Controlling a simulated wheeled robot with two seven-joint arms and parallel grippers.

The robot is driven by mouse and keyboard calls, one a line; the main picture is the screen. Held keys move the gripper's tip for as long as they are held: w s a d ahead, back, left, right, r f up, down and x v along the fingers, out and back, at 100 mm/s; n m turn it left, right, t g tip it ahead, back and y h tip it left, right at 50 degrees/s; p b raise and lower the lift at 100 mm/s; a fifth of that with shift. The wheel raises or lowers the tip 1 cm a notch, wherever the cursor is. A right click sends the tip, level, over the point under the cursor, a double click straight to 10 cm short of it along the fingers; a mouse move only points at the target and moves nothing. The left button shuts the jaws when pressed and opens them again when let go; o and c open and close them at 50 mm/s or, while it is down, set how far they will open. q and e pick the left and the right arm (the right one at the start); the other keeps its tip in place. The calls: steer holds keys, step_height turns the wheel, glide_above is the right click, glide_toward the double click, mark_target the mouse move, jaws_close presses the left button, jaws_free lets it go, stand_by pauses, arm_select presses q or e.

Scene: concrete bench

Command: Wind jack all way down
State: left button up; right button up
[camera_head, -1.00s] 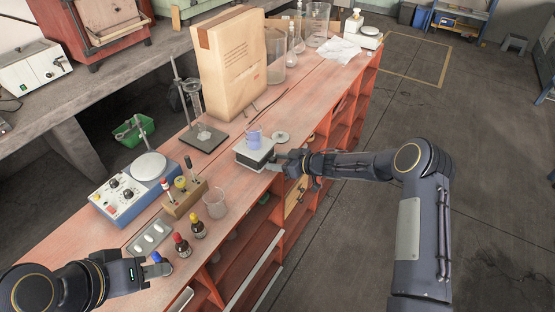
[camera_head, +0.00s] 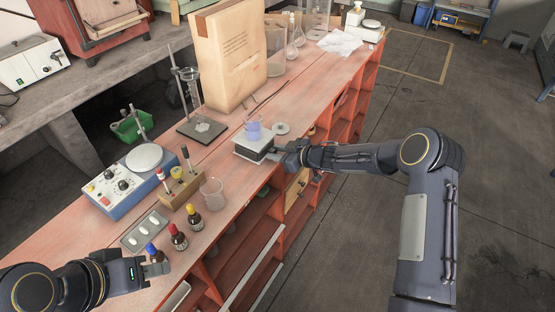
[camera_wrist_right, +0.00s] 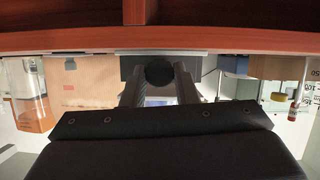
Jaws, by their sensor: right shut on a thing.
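The lab jack (camera_head: 252,147) stands on the bench near its front edge, with a light top plate and a dark body. A small beaker of blue liquid (camera_head: 253,131) stands on its plate. My right gripper (camera_head: 279,154) reaches the jack from the right. In the right wrist view, the round black knob (camera_wrist_right: 158,73) sits between its two fingers, and the gripper is shut on it. My left gripper (camera_head: 158,268) is at the lower left, beside the dropper bottles, away from the jack. Its finger gap is too small to judge.
Dropper bottles (camera_head: 178,238), an empty beaker (camera_head: 212,191) and a hotplate stirrer (camera_head: 130,183) stand left of the jack. A ring stand (camera_head: 201,128) and a large paper bag (camera_head: 230,60) are behind it. A flat round disc (camera_head: 281,128) lies close by.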

steer(key=n+b, duration=0.1)
steer(key=b, duration=0.2)
steer(key=n+t+b, duration=0.1)
steer(key=b, duration=0.2)
steer(key=shift+s+f+h, duration=0.1)
steer(key=shift+f+h, duration=0.25)
steer(key=shift+h, duration=0.05)
steer(key=shift+a+r+b, duration=0.1)
steer(key=shift+r+b, duration=0.15)
steer(key=shift+b, duration=0.35)
steer(key=shift+r+n, duration=0.15)
steer(key=shift+n, duration=0.15)
steer(key=o, duration=1)
